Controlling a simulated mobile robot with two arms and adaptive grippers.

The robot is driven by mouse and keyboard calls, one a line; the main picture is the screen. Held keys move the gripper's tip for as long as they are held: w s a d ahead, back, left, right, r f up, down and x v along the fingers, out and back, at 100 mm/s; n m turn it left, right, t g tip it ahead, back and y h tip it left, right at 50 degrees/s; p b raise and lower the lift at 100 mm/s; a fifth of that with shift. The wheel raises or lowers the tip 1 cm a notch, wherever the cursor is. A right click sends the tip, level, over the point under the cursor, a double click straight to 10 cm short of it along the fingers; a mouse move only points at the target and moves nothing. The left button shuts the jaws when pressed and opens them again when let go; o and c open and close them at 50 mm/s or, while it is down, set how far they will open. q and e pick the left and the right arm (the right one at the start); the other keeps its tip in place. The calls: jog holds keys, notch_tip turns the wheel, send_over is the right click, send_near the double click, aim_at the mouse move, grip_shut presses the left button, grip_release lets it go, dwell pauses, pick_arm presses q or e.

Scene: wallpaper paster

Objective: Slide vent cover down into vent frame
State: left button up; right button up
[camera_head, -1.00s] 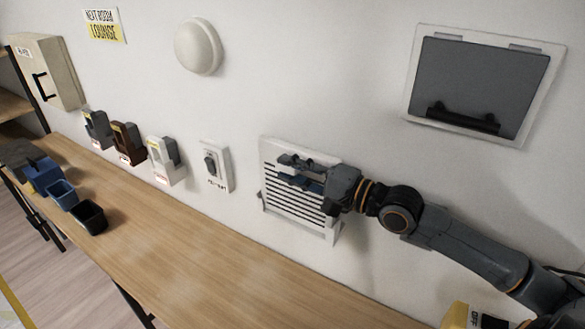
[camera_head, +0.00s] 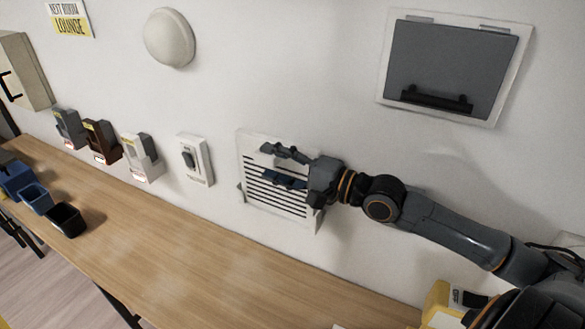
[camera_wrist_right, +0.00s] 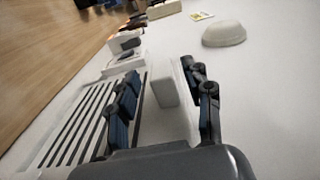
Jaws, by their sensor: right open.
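The white slatted vent cover (camera_head: 268,202) is on the wall above the table, with dark horizontal slots. Its pale border shows around it, but I cannot tell cover from vent frame (camera_head: 240,150) there. My right gripper (camera_head: 275,167) is open in front of the upper part of the vent. In the right wrist view, its fingers (camera_wrist_right: 163,100) stand apart on either side of a white raised block (camera_wrist_right: 165,88), with visible gaps. The slats (camera_wrist_right: 85,125) lie beside and behind one finger. My left gripper is not in view.
A grey hatch with a black handle (camera_head: 440,75) is upper right. A switch (camera_head: 195,160) and several dispensers (camera_head: 140,158) are left of the vent. Small bins (camera_head: 65,220) stand on the wooden table (camera_head: 190,235), whose middle is clear.

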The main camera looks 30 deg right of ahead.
aim_at(303, 173)
jog(key=shift+v, duration=3)
jog(key=shift+s+d, duration=0.1)
jog(key=shift+s, duration=0.15)
